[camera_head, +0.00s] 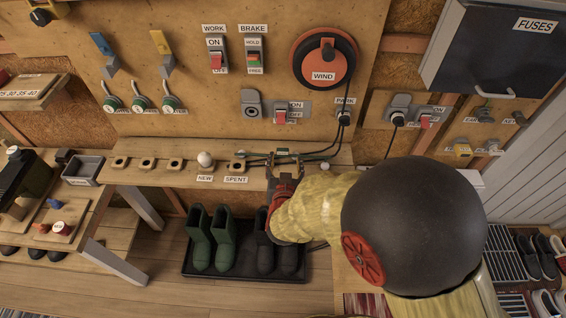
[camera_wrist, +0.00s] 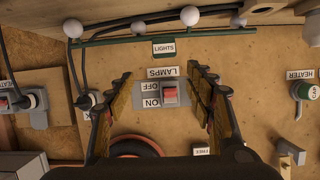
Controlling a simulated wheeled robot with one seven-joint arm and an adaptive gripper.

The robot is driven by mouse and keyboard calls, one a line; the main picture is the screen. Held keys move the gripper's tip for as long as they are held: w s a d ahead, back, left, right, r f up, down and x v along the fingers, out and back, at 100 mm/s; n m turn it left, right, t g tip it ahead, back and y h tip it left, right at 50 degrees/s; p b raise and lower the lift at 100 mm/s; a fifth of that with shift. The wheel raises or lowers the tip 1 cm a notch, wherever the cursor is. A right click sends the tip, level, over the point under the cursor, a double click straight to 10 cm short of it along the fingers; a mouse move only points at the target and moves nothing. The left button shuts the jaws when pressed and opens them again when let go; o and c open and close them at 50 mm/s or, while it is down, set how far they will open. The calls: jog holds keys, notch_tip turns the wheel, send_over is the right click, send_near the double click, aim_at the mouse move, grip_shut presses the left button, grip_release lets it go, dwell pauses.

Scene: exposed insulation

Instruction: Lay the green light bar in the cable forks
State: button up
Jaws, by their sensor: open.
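The green light bar (camera_wrist: 120,41) runs across the upper wrist view, with a green "LIGHTS" tag (camera_wrist: 163,48) and white bulbs (camera_wrist: 190,15) near it. In the head view the bar (camera_head: 256,154) shows at the shelf, partly hidden by my gripper. My gripper (camera_head: 284,158) is at the shelf's back edge, open. In the wrist view its spread fingers (camera_wrist: 158,72) have nothing between them but the view of the "LAMPS" switch (camera_wrist: 170,93) behind. The bar lies beyond the fingertips. I cannot make out the cable forks.
Black cables (camera_head: 332,146) run from a wall plug (camera_head: 344,118) down to the bar. The shelf (camera_head: 220,178) holds a white bulb (camera_head: 206,159) and several cups, with "NEW" and "SPENT" labels. Boots (camera_head: 223,240) stand on a tray below. A red wheel marked "WIND" (camera_head: 323,76) is above.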

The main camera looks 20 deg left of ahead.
aim_at(283, 151)
jog(key=shift+s+a+f+t, duration=0.15)
jog(key=shift+s+a+f, duration=0.05)
jog(key=shift+f, duration=0.35)
jog(key=shift+s+a+f+t, duration=0.15)
jog(key=shift+s+a+f, duration=0.05)
jog(key=shift+f, duration=0.3)
jog(key=shift+w+f+b, duration=0.2)
jog(key=shift+w+b, duration=0.1)
jog(key=shift+b, duration=0.05)
jog(key=b+x, duration=0.3)
jog(key=x, duration=0.4)
jog(key=shift+a, duration=0.15)
jog(key=shift+r, duration=0.1)
jog(key=shift+c, duration=0.4)
jog(key=c, duration=1.3)
jog(key=shift+r, duration=0.1)
